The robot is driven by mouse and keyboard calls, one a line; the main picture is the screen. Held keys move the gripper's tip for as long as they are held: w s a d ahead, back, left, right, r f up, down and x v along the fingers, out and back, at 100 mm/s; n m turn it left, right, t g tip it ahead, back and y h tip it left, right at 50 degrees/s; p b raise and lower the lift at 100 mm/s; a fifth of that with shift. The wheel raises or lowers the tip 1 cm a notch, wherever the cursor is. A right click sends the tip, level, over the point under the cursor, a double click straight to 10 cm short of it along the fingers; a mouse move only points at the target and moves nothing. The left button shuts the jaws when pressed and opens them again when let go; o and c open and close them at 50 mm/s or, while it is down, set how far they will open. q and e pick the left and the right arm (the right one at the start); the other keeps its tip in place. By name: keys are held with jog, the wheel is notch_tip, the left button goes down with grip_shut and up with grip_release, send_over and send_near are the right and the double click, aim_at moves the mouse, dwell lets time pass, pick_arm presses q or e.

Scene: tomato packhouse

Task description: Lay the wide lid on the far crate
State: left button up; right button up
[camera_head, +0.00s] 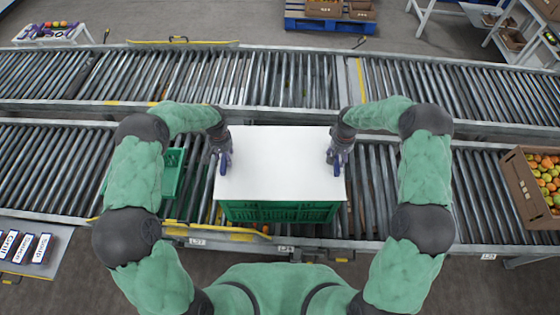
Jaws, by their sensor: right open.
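The wide lid (278,160) is a flat white panel. It lies level over a green crate (280,212) on the near roller conveyor. Only the crate's front wall shows below the lid's near edge; the rest is hidden, and I cannot tell if the lid touches the rim all round. My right gripper (338,157) is open at the lid's right edge. My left gripper (223,160) is at the lid's left edge; its jaws are too small to read.
Another green crate (173,172) stands on the near conveyor to the left, partly behind my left arm. A cardboard box of tomatoes (516,180) is at far right. A yellow bar (215,233) runs along the near edge.

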jog(key=shift+r, duration=0.1)
pick_arm(q)
notch_tip(320, 180, up, 12)
pick_arm(e)
notch_tip(320, 180, up, 12)
dwell(0.7)
pick_arm(q)
jog(key=shift+f, duration=0.15)
dwell(0.3)
